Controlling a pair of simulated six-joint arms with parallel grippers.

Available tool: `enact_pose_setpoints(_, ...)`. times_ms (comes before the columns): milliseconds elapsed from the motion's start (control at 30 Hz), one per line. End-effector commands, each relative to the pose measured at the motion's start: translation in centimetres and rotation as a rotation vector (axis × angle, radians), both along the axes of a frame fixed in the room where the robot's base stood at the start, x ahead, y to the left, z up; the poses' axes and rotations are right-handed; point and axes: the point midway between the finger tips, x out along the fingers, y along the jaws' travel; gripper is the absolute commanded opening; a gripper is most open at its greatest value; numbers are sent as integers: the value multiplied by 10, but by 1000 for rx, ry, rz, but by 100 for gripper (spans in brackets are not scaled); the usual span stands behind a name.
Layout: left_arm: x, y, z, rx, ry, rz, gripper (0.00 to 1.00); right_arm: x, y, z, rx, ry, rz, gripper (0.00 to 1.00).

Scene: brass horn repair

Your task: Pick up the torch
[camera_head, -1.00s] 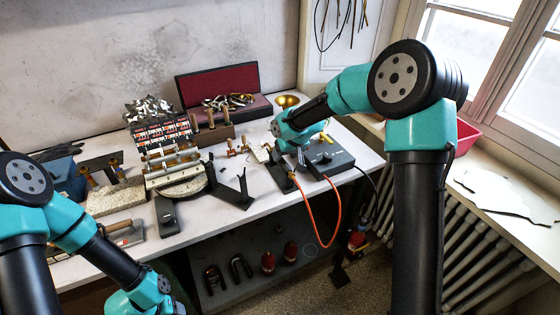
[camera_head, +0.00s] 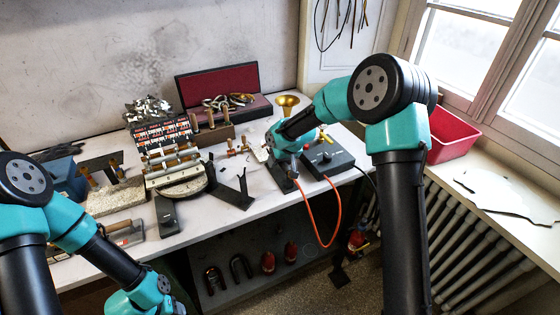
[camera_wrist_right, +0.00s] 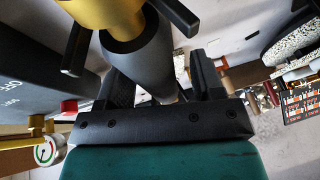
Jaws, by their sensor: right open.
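The torch (camera_wrist_right: 150,62) shows close up in the right wrist view, with a grey tapering body below a brass-coloured part. Its lower end lies between the two fingers of my right gripper (camera_wrist_right: 165,85), which are apart and not closed on it. I cannot tell whether a finger touches it. In the head view my right gripper (camera_head: 289,168) is low over the dark stand by the grey control box, and my arm hides most of the torch. My left wrist shows at the bottom edge of the head view, with its gripper fingers out of frame.
The grey control box (camera_head: 330,161) stands close to the right of my right gripper. An orange hose (camera_head: 311,214) hangs over the bench front. A black bracket (camera_head: 236,193), a parts rack (camera_head: 168,160) and an open red-lined case (camera_head: 219,85) are to the left.

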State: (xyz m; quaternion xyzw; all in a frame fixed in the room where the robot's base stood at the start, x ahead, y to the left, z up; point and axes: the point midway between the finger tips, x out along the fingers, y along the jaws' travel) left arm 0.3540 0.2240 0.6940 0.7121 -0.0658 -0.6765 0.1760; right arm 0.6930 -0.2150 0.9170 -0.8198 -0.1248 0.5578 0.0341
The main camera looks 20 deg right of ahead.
Motion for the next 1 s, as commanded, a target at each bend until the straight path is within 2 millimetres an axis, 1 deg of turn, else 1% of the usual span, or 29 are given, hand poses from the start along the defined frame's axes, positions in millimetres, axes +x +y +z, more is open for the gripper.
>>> enact_pose_setpoints(867,0,0,0,0,0,0,50,0,0,-5,0,0,0,61)
enact_pose_setpoints(1000,0,0,0,0,0,0,50,0,0,-5,0,0,0,48)
